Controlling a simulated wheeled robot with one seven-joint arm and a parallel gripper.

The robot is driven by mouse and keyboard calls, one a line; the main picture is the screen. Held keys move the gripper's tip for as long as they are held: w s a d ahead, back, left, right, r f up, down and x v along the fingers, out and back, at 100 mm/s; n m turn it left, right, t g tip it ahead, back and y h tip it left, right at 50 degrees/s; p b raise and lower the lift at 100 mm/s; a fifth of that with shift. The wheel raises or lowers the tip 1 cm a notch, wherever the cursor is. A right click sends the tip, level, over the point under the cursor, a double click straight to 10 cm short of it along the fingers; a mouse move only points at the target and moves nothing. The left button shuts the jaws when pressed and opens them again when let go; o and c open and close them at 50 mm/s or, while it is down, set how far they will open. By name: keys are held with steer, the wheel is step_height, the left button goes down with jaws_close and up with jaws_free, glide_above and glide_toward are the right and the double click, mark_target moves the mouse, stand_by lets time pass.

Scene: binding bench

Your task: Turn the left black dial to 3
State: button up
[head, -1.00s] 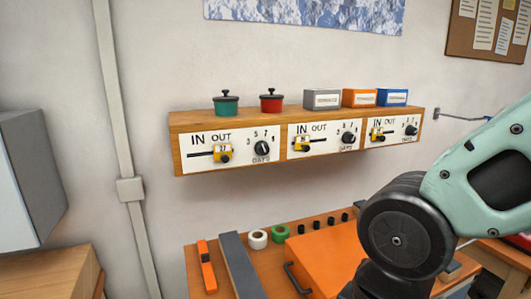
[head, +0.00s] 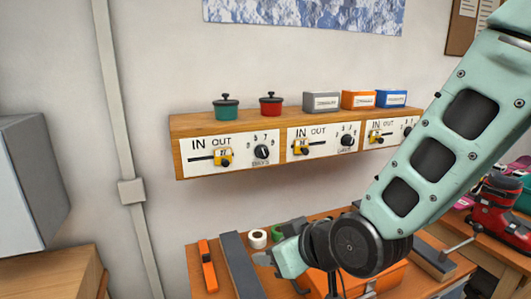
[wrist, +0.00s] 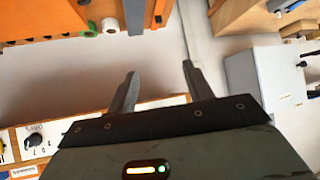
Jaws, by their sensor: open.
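The left black dial (head: 262,152) is on the left white panel (head: 230,155) of the wooden wall shelf, right of a yellow slider (head: 223,157). Numbers arc over it, with "DAYS" below; its pointer is too small to read. My gripper (head: 266,258) is low, below the shelf and over the orange bench, apart from the dial. In the wrist view my gripper (wrist: 160,70) is open, with nothing between its fingers. That view appears upside down and shows a black dial (wrist: 35,139) at lower left; I cannot tell which one.
Similar panels with dials sit to the right. A green pot (head: 227,108), a red pot (head: 271,105) and several small boxes stand on the shelf. The orange bench (head: 215,250) holds tape rolls and tools. A grey box (head: 30,180) is at left. The wall before the shelf is clear.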

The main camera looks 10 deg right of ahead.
steer(key=w+d+r+t+p, duration=0.1)
steer(key=w+r+t, duration=0.2)
steer(key=w+t, duration=0.15)
steer(key=m+t+h+p, duration=0.1)
steer(key=m+t, duration=0.1)
steer(key=t, duration=0.2)
glide_toward(264, 155)
steer(key=p+x, duration=0.7)
steer(key=shift+w+r+p, duration=0.15)
steer(key=shift+w+p, duration=0.15)
steer(key=shift+w, duration=0.05)
steer(key=shift+x, duration=0.8)
steer(key=shift+s, duration=0.1)
steer(key=c, duration=1)
